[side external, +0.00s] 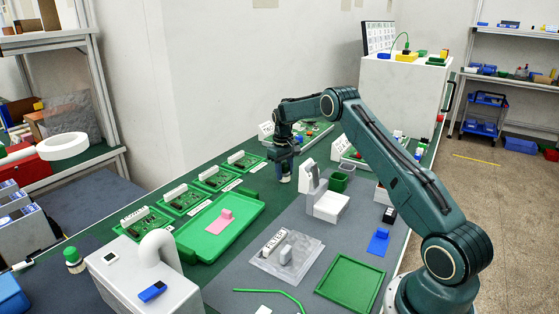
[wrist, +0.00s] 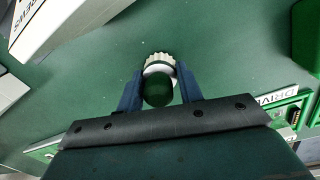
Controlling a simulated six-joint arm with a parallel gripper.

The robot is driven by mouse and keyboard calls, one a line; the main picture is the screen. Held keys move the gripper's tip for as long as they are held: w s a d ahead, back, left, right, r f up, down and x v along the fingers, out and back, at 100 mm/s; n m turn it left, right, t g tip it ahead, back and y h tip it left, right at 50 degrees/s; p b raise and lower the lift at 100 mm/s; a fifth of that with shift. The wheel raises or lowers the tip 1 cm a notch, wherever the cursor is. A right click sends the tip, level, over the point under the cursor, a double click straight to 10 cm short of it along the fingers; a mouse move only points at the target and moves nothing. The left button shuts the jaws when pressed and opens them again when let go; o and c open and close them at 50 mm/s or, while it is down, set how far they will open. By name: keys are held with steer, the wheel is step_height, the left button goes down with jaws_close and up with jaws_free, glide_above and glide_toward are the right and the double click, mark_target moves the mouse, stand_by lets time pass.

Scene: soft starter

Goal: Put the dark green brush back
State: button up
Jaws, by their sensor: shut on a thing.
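My gripper (side external: 285,166) is beyond the grey mat, above the green bench surface. In the wrist view its two blue fingers (wrist: 160,80) are closed on the dark green brush (wrist: 157,92). The brush shows a round dark green top, with a pale, ridged part beyond it. In the side view the gripper mostly hides the brush, and only a pale bit shows below the fingers. Whether its lower end touches the bench, I cannot tell.
A white and grey stand (side external: 325,203) is close to the right of my gripper. Green circuit boards (side external: 213,177) line the bench to the left, beside a green tray (side external: 185,243) with a pink block. A green bin (side external: 338,182) stands behind the stand. Bare green bench surrounds the brush in the wrist view.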

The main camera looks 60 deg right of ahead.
mark_target(283, 164)
steer(key=shift+f, duration=0.2)
steer(key=o, duration=1.1)
steer(key=shift+r, duration=0.15)
steer(key=r, duration=1.2)
steer(key=shift+w+a, duration=0.15)
steer(key=shift+a, duration=0.15)
